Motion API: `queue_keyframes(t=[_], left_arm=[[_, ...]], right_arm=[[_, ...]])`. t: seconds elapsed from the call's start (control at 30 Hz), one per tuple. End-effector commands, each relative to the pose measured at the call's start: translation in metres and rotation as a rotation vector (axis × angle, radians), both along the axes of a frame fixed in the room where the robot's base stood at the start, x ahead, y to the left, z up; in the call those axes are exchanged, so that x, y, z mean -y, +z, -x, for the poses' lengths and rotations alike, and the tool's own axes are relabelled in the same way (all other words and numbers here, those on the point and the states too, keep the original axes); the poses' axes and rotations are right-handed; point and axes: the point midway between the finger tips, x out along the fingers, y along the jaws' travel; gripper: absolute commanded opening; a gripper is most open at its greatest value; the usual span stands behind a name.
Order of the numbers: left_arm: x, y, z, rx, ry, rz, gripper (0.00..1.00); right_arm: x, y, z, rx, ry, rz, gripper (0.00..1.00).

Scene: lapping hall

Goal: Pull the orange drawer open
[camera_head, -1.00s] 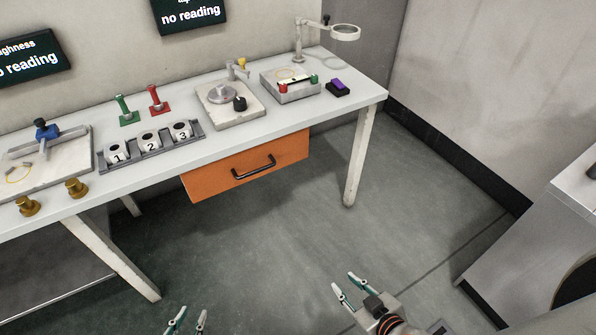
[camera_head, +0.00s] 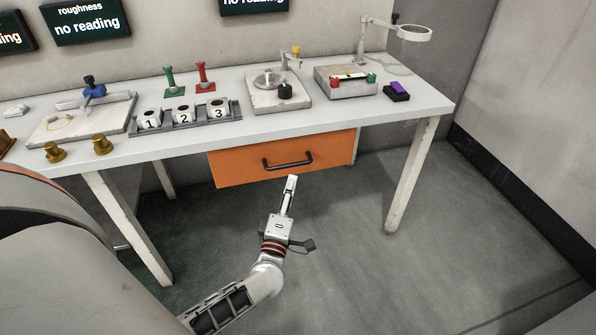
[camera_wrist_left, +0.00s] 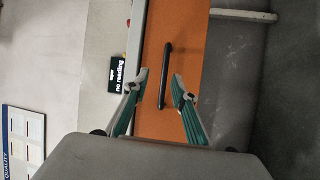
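The orange drawer (camera_head: 235,168) sits under the white table top, with a black bar handle (camera_head: 288,164) on its front. It looks shut. My left gripper (camera_head: 291,180) is just below and in front of the handle in the head view. In the left wrist view the gripper (camera_wrist_left: 160,88) is open, its two fingers apart. There the orange drawer front (camera_wrist_left: 188,30) and the black handle (camera_wrist_left: 165,75) show ahead, the handle lined up between the fingertips. No contact with the handle can be made out. My right gripper is not in view.
The table (camera_head: 420,103) carries numbered cups (camera_head: 184,113), red (camera_head: 204,78) and green (camera_head: 170,80) handled tools, brass weights (camera_head: 102,145) and a magnifier lamp (camera_head: 413,33). A table leg (camera_head: 411,175) stands right of the drawer. The floor in front is clear.

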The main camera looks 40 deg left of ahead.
Motion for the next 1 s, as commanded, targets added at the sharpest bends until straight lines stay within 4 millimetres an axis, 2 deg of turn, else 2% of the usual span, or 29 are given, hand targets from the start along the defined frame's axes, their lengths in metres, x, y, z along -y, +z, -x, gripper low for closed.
queue_keyframes(t=[0.03, 0.1, 0.27, 0.6, 0.8, 1.0], left_arm=[[-0.009, -0.011, -0.002, 0.004, 0.026, 0.036, 0.26], [-0.017, -0.011, -0.005, 0.019, 0.051, 0.072, 0.26], [-0.027, -0.006, -0.019, 0.029, 0.064, 0.087, 0.26], [-0.049, 0.002, -0.062, 0.027, 0.061, 0.083, 0.26], [-0.054, 0.005, -0.073, 0.026, 0.061, 0.085, 0.26], [-0.054, 0.005, -0.074, 0.027, 0.060, 0.084, 0.26]], right_arm=[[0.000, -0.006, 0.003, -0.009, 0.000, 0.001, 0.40], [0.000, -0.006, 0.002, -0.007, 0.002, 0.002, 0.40], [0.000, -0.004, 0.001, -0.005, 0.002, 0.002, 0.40], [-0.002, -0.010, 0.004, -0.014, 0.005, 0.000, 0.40], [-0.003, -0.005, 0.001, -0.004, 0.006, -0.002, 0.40], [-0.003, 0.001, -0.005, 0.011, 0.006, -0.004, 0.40]])
